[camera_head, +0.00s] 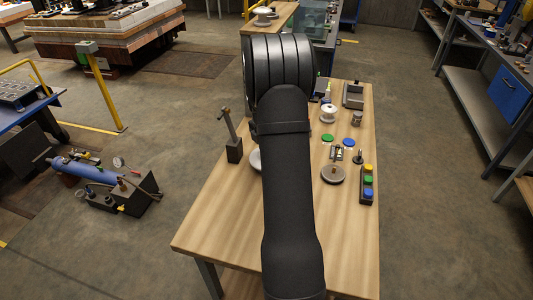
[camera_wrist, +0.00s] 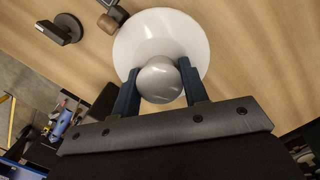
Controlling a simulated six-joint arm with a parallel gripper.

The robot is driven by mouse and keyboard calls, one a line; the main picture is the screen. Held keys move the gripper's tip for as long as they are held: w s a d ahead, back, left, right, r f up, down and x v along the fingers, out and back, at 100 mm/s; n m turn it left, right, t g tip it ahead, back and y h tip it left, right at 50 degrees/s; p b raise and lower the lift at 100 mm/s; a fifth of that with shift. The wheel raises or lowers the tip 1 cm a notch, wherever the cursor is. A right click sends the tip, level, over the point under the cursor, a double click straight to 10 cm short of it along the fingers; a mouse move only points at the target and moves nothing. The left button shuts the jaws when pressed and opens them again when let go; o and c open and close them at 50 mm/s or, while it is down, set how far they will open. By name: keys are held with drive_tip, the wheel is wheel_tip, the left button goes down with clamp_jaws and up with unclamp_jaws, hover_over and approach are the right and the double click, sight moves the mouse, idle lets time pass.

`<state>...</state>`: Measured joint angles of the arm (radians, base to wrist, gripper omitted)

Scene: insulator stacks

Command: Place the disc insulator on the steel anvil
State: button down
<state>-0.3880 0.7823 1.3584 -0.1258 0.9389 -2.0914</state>
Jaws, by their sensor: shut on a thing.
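The disc insulator (camera_wrist: 138,34) is a glossy white disc with a rounded grey cap (camera_wrist: 161,80). My gripper (camera_wrist: 160,88) is shut on the cap, with one dark finger on each side. In the head view, only a white edge of a disc (camera_head: 255,160) shows beside my arm; my gripper is hidden there behind the arm. I cannot tell for sure which thing is the steel anvil. A dark block (camera_head: 235,151) with a slanted post stands near the table's left edge. A round grey piece with a brown knob (camera_head: 333,175) lies on the right.
The wooden table (camera_head: 215,220) is clear at its front left. On its right are a button box (camera_head: 367,184), small metal parts (camera_head: 336,154), green (camera_head: 327,138) and blue (camera_head: 348,142) discs, a white spool (camera_head: 328,113) and a grey tray (camera_head: 353,97). My arm covers the middle.

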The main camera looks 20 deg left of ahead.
drive_tip(key=shift+f, duration=1.25)
drive_tip(key=c, duration=0.8)
unclamp_jaws()
drive_tip(key=shift+f, duration=0.15)
drive_tip(key=shift+c, duration=0.2)
drive_tip(key=r, duration=0.8)
drive_tip(key=s+r, duration=0.1)
drive_tip(key=r, duration=0.3)
drive_tip(key=shift+s+a+r, duration=0.1)
drive_tip(key=shift+a+r, duration=0.05)
drive_tip(key=shift+a, duration=0.25)
